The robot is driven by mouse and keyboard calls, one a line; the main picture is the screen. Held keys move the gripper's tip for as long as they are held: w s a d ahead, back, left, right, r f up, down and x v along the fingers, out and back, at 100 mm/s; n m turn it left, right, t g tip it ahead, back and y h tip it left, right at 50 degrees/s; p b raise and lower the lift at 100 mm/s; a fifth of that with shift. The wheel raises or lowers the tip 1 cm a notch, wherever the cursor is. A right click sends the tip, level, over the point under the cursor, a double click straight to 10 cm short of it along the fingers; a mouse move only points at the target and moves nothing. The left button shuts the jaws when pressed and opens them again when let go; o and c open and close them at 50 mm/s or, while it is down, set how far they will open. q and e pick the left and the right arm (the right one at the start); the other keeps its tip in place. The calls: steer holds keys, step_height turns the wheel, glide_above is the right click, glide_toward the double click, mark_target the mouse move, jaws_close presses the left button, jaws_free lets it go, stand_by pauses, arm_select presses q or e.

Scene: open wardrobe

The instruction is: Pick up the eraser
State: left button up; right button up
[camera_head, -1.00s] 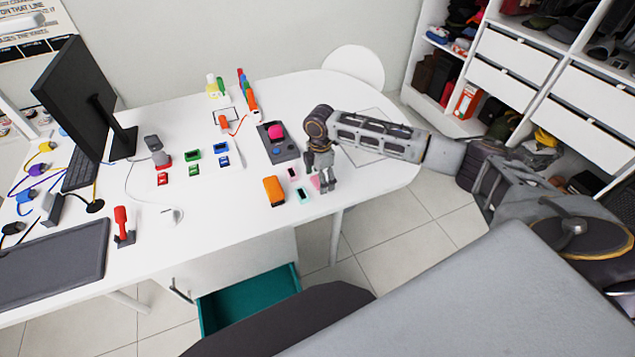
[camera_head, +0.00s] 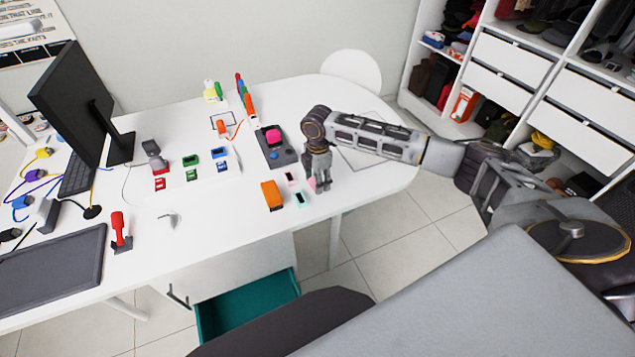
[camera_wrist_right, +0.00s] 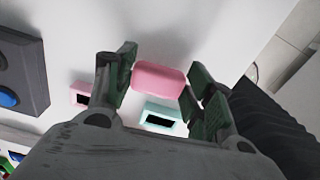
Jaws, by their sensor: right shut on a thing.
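The pink eraser (camera_wrist_right: 160,78) is a rounded block between the two fingers of my right gripper (camera_wrist_right: 163,90) in the right wrist view. The gripper is shut on it. In the head view my right gripper (camera_head: 321,187) points down at the right part of the white desk, and only a small pink piece of the eraser (camera_head: 312,184) shows beside the fingers. Whether the eraser touches the desk is hard to tell. My left gripper is not in view.
A mint block with a dark window (camera_wrist_right: 160,117) and a similar pink one (camera_wrist_right: 80,95) lie close by. An orange block (camera_head: 272,195) and a dark grey device (camera_head: 277,156) are left of the gripper. A teal drawer (camera_head: 245,305) stands open below the desk (camera_head: 225,255).

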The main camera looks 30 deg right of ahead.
step_height(320, 180, up, 9)
steer(key=shift+b, duration=0.45)
